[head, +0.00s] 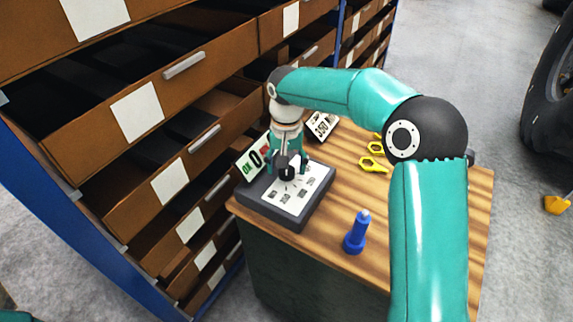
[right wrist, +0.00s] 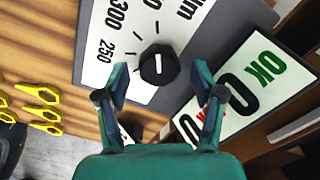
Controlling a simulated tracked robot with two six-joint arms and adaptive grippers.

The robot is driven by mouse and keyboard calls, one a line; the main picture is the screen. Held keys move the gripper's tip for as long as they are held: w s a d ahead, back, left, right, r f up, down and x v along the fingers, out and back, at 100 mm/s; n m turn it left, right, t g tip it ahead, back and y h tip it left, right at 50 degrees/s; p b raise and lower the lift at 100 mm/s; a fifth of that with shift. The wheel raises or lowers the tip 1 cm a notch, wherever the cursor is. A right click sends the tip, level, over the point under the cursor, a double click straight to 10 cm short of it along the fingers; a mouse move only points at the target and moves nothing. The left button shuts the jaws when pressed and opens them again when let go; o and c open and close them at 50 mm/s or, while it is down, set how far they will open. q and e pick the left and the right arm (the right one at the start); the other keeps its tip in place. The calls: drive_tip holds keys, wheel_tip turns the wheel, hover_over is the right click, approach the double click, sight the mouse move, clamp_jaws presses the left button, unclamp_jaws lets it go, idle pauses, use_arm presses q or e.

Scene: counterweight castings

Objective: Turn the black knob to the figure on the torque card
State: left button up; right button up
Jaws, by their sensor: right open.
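The black knob (right wrist: 158,66) has a white pointer line and sits on a white dial plate (right wrist: 130,25), where 250 and 300 can be read. The plate is on a dark grey box (head: 284,211) on the workbench. My right gripper (right wrist: 160,72) is open over the dial, a finger on either side of the knob with gaps showing. In the head view, my right gripper (head: 287,168) partly hides the knob. A white card (head: 322,125) stands behind the box; its figure looks like 350 or 360, too small to be sure. My left gripper is out of view.
A sign reading OK (head: 251,163) stands behind the box, close to brown drawers (head: 150,112). Yellow ring-ended pieces (head: 373,165) lie to the right, partly behind my right arm.

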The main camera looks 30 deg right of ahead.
wheel_tip(320, 180, up, 12)
idle(0.7)
idle(0.4)
